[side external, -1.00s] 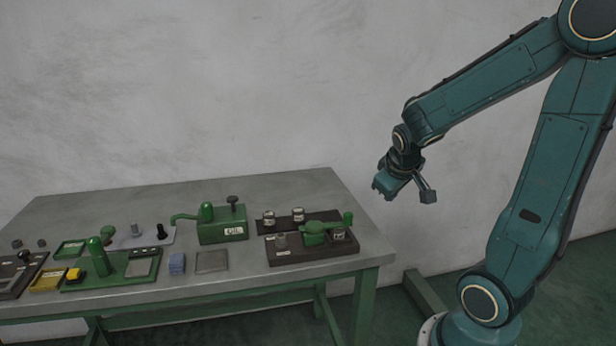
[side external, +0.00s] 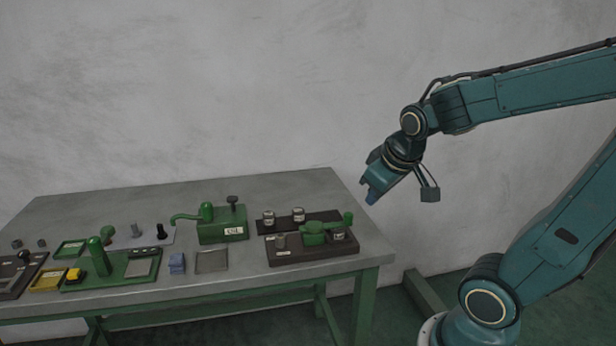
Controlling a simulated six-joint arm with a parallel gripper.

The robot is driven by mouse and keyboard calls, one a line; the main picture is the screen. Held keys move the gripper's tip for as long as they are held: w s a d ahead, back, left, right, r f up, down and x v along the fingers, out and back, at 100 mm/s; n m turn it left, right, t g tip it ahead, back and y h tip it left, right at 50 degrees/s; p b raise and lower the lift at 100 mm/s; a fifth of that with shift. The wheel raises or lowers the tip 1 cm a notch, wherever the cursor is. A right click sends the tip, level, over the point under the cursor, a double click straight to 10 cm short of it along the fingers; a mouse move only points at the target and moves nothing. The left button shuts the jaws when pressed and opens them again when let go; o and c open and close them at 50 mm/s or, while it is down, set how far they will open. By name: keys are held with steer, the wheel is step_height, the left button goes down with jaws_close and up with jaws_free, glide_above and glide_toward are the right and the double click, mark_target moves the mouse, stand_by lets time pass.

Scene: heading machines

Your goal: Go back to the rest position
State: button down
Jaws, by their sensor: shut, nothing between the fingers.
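My gripper (side external: 369,193) is in the side external view, in the air at the right end of the table (side external: 300,185). It points down and to the left, and its fingers are shut with nothing held. It appears clear of the table and of everything on it. My arm reaches in from the right edge of the view.
A dark base (side external: 285,258) with a green lever device stands at the table's right. Beside it are a green oil unit (side external: 222,226), a blue block (side external: 177,263) and a grey plate (side external: 212,262). A green press (side external: 98,258), yellow tray (side external: 48,281) and green tray (side external: 70,249) stand left. The table's back is bare.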

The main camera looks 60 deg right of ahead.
steer(key=s+a+r+n+y, duration=0.2)
steer(key=s+a, duration=0.4)
steer(key=a, duration=0.5)
steer(key=shift+a+r+n+t+y, duration=0.2)
steer(key=shift+r+n+t+y, duration=0.2)
steer(key=shift+r+y, duration=0.5)
steer(key=c, duration=2.2)
jaws_free()
steer(key=shift+w, duration=0.1)
